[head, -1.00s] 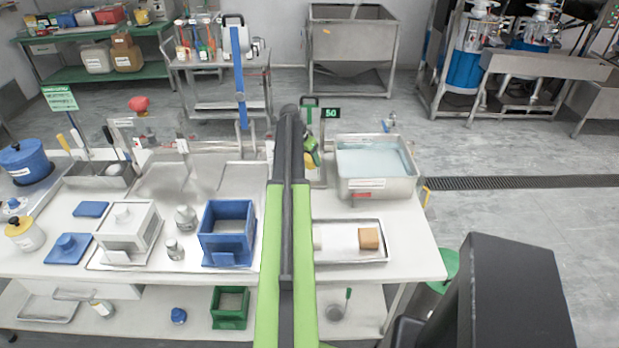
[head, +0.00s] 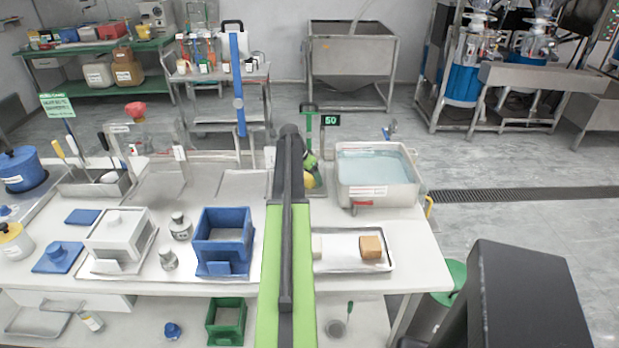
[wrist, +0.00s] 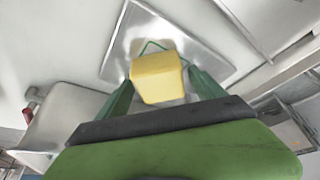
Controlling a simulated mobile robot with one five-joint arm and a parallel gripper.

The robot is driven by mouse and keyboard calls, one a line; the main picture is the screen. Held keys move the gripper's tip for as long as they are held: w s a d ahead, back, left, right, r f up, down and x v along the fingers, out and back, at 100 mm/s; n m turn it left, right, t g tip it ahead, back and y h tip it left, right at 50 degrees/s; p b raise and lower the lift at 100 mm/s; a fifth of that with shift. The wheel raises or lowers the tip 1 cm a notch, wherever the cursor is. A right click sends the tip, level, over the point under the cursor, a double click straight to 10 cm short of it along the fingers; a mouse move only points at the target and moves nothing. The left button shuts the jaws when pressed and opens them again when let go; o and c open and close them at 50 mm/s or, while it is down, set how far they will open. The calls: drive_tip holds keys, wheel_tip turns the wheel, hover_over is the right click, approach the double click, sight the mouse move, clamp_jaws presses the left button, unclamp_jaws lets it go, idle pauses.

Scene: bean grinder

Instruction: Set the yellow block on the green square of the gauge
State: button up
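The yellow block (wrist: 158,78) is between the two green fingers of my gripper (wrist: 161,85) in the wrist view, and both fingers appear to press its sides. Behind it lies a metal plate (wrist: 205,61) with a green square outline (wrist: 152,43). The block covers much of that outline. I cannot tell whether the block touches the plate. In the head view my gripper (head: 312,162) is mostly behind my arm, with a bit of the yellow block (head: 312,181) showing. A green stand with a "50" sign (head: 330,120) is just behind it.
A tray (head: 378,263) with a brown block (head: 371,247) lies in front. A blue open box (head: 223,240) and a white box (head: 120,240) are to the left. My arm hides the table's middle.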

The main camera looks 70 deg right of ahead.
drive_tip(key=shift+r, duration=0.1)
drive_tip(key=shift+r+p, duration=0.3)
drive_tip(key=shift+p, duration=0.1)
drive_tip(key=p+v, duration=1)
drive_tip(key=v, duration=0.1)
drive_tip(key=shift+a+r+p, duration=0.2)
drive_tip(key=shift+a+p, duration=0.1)
drive_tip(key=shift+w, duration=0.1)
